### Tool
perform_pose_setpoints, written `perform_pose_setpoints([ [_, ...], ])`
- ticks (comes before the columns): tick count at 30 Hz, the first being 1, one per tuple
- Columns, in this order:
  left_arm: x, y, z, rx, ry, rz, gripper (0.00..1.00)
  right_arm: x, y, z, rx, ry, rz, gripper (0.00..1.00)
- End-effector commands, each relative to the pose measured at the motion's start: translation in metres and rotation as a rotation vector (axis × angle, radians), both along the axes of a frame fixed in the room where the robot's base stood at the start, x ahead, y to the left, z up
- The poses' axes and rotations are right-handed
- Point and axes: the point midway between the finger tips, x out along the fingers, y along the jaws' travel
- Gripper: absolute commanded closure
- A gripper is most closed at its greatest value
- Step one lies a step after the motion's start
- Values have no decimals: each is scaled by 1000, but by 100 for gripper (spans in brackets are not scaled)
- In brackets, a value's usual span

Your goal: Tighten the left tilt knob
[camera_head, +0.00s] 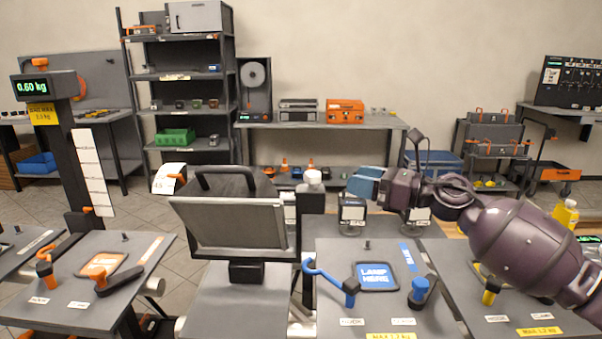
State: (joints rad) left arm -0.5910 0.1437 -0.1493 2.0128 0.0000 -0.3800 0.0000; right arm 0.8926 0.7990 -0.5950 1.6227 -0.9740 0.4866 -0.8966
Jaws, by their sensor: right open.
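A grey lamp panel (232,224) with a black carry handle sits tilted on a short black mount at the middle of the bench. I cannot make out a separate left tilt knob; that side of the mount is mostly hidden by the panel. My right gripper (388,187) reaches in from the right, open, clear of the lamp. A blue piece (365,181) shows at its tip; I cannot tell whether they touch. My left gripper is out of view.
A scale post reading 0.60 kg (48,86) stands at the left. A grey board with a blue hook (325,278) and a blue-edged "lamp here" pad (377,276) lies in front. An orange-marked board (100,264) is at the left. Shelving (180,77) stands behind.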

Motion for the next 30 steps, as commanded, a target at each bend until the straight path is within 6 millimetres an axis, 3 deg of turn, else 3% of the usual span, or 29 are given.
perform_pose_setpoints([
  [8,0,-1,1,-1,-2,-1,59,-2,8,-3,-58,-83,29,38],
  [24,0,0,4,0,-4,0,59,29,85,-2,-54,-78,29,38],
  [30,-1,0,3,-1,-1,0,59,36,99,-3,-55,-78,27,38],
])
